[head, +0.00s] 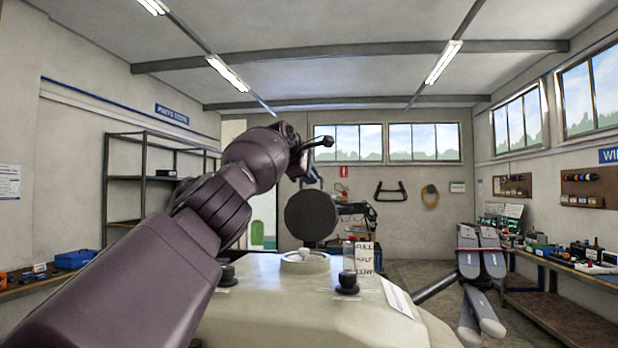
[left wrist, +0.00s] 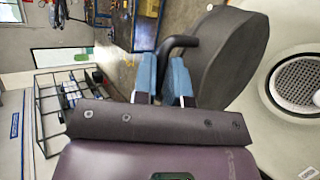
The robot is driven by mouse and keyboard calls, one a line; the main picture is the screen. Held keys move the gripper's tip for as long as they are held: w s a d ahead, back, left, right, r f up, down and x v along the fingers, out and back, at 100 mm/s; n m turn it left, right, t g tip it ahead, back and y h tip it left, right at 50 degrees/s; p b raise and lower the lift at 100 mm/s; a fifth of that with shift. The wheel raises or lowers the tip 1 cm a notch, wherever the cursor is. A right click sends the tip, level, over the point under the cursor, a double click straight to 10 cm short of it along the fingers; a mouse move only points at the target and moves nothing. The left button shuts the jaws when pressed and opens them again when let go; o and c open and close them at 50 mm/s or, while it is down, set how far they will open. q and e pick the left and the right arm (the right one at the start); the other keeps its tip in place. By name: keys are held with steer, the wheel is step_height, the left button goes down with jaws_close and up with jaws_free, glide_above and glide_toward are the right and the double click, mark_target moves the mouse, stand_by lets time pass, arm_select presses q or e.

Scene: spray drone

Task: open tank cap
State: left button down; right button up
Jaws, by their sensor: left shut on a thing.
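The tank cap (head: 311,216) is a large dark disc, lifted off and standing on edge behind the tank opening. The round opening (head: 305,261) in the pale tank top (head: 262,296) is uncovered, with a white strainer inside. In the left wrist view, my left gripper (left wrist: 168,82) has its blue fingers shut on the dark curved handle of the cap (left wrist: 228,60). The strainer (left wrist: 299,82) shows at the right there. In the head view my left arm reaches in from the left and its gripper (head: 311,178) is partly hidden. My right gripper is not in view.
Black knobs (head: 347,283) and a level label (head: 364,257) stand beside the opening. Folded grey drone parts (head: 481,262) stick out at the right. Shelving (head: 150,180) stands at the left, and a workbench (head: 565,268) with tools at the right.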

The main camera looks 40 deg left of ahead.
arm_select(q)
steer(key=shift+d+r, duration=0.25)
steer(key=shift+r, duration=0.15)
steer(key=c, duration=1.5)
jaws_free()
steer(key=o, duration=0.3)
steer(key=shift+s, duration=0.1)
steer(key=shift+d, duration=0.1)
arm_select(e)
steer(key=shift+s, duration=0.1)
arm_select(q)
steer(key=shift+f, duration=0.15)
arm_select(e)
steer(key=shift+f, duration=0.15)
arm_select(q)
steer(key=shift+s+b, duration=0.2)
steer(key=shift+b, duration=0.2)
steer(key=b+v, duration=0.3)
steer(key=v, duration=0.7)
steer(key=shift+s+r+b, duration=0.15)
steer(key=shift+r+b, duration=0.1)
steer(key=shift+b, duration=0.15)
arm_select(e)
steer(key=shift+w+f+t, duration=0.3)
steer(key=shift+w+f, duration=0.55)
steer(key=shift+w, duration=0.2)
